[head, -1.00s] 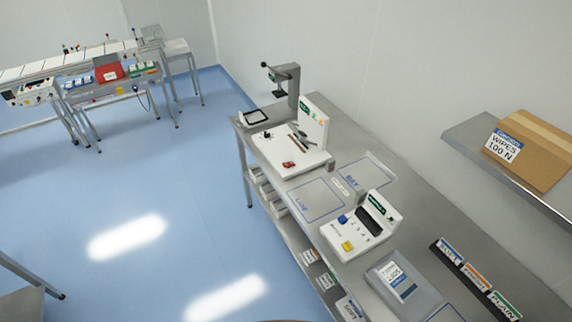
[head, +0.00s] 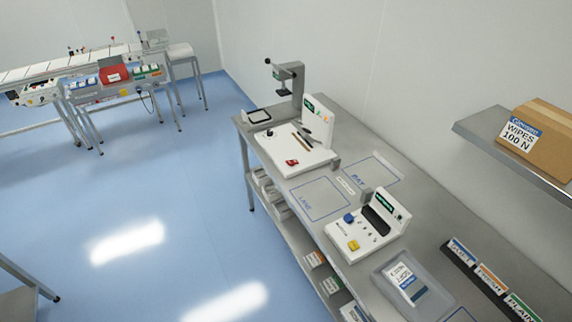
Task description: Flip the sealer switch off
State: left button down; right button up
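A white bench machine (head: 283,151) with an upright back panel (head: 318,122) stands toward the far end of the steel bench; it looks like the sealer. A small red switch (head: 292,162) sits on its near front part. Whether the switch is on or off is too small to tell. Dark and brown bars (head: 301,138) lie across its top. Neither of my grippers is in view.
The steel bench (head: 413,238) also holds a white device (head: 345,231) with blue and yellow buttons, a clear tray (head: 383,280) and labelled bins (head: 491,280). A carton (head: 549,150) sits on a wall shelf (head: 487,146). Blue floor (head: 190,190) lies open left of the bench.

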aim_at(291, 163)
jog(key=k, duration=0.55)
jog(key=u, duration=0.35)
jog(key=i, duration=1.6)
jog(key=z, duration=0.55)
